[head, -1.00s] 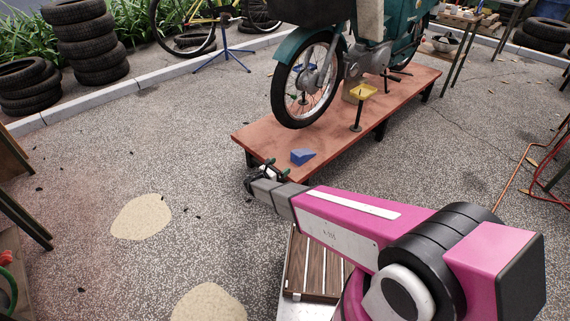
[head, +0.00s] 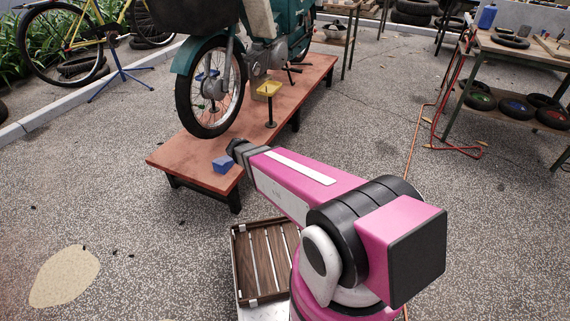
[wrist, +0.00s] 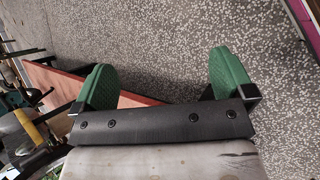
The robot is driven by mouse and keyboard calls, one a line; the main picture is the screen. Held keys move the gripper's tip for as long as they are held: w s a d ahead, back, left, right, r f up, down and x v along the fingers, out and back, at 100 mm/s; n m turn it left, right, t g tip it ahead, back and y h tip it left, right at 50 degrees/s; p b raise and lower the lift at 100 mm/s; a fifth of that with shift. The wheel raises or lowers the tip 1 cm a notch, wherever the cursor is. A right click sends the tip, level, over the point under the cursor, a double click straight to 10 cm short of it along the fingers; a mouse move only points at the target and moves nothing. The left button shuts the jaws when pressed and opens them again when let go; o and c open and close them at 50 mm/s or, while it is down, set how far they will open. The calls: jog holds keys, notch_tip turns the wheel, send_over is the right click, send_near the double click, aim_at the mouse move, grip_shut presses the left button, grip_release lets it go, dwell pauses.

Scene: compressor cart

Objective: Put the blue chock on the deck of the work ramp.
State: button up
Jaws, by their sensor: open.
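The blue chock (head: 222,163), a small wedge, rests on the reddish-brown deck of the work ramp (head: 172,158), near its front edge. My gripper (wrist: 165,72) shows its two green fingers spread well apart in the wrist view, with nothing between them. In the head view the end of my arm is just right of the chock and mostly hides the fingers. The wrist view shows part of the ramp deck (wrist: 60,87) beyond the left finger and paving beyond the right one. The chock is not seen there.
A teal moped (head: 262,52) stands on the ramp, its front wheel behind the chock. A yellow-topped stand (head: 269,90) is to its right. A slatted wooden crate (head: 262,262) sits near my arm's base. A workbench (head: 520,52) is at right. Paving at left is open.

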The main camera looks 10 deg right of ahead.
jog(key=s+d+r+m+g+y, duration=0.1)
jog(key=s+d+r+m+y, duration=0.5)
jog(key=s+r+m+y, duration=0.2)
notch_tip(320, 180, up, 2)
jog(key=s+m, duration=0.2)
jog(key=shift+s+d, duration=0.3)
jog(key=shift+d, duration=0.05)
jog(key=shift+c, duration=0.3)
